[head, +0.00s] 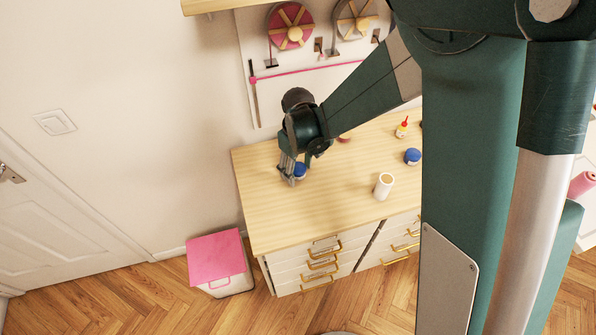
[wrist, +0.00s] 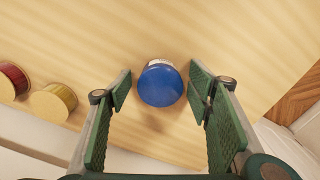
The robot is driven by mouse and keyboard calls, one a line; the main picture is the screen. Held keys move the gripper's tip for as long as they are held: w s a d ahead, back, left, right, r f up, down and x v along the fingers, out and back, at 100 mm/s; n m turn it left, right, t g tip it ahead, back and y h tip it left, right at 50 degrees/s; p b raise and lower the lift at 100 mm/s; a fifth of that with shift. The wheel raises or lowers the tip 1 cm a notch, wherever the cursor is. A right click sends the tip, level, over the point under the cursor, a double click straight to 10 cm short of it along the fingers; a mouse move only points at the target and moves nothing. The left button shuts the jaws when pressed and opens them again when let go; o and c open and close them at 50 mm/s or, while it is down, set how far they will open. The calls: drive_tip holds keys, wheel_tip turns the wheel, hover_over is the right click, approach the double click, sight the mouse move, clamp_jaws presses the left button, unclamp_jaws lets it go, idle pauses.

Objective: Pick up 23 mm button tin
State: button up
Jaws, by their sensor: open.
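A round tin with a blue lid (wrist: 160,86) and a pale printed side stands on the wooden dresser top (head: 268,215). Its size marking cannot be read. My gripper (wrist: 161,97) is open, with one finger on each side of the tin and a gap showing on both sides. In the head view my gripper (head: 290,172) is low over the left part of the dresser top, and the blue tin (head: 300,170) shows partly hidden behind its fingers. A second blue-lidded container (head: 412,157) stands farther right.
A cream cylinder (head: 384,185) and a small red-tipped bottle (head: 402,128) stand to the right. A red spool (wrist: 12,80) and a gold spool (wrist: 54,102) lie left of the tin in the wrist view. A pink-lidded bin (head: 216,257) stands on the floor.

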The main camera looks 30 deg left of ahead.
sight(298, 168)
drive_tip(key=shift+c, duration=0.7)
drive_tip(key=c, duration=0.9)
drive_tip(key=shift+r, duration=0.1)
drive_tip(key=shift+r+p, duration=0.3)
drive_tip(key=shift+r, duration=4.65)
